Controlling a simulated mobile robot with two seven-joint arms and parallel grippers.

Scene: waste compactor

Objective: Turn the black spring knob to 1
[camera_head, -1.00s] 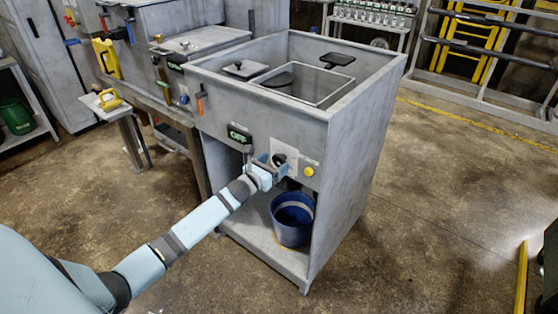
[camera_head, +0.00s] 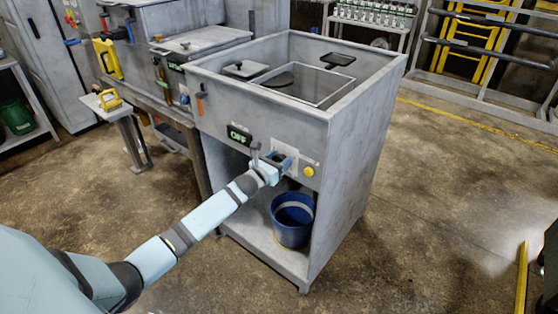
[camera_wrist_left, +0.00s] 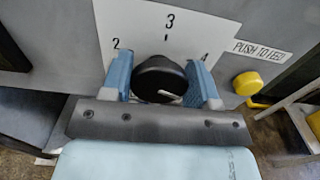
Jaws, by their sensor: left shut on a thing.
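The black spring knob (camera_wrist_left: 158,78) sits on a white dial plate (camera_wrist_left: 115,22) marked 2, 3 and 4; no 1 shows, and the lower plate is hidden. My left gripper (camera_wrist_left: 160,75) is shut on the knob, one blue finger on each side, near the 2 and the 4. A short white mark on the knob's face is at its lower right. In the head view my left gripper (camera_head: 282,163) covers most of the knob at the cabinet front. My right gripper is not in view.
A yellow button (camera_head: 309,171) sits right of the dial, labelled PUSH TO FEED in the wrist view. A green OFF display (camera_head: 239,135) is above left of the gripper. A blue bucket (camera_head: 292,220) stands on the shelf below. The floor at right is mostly clear.

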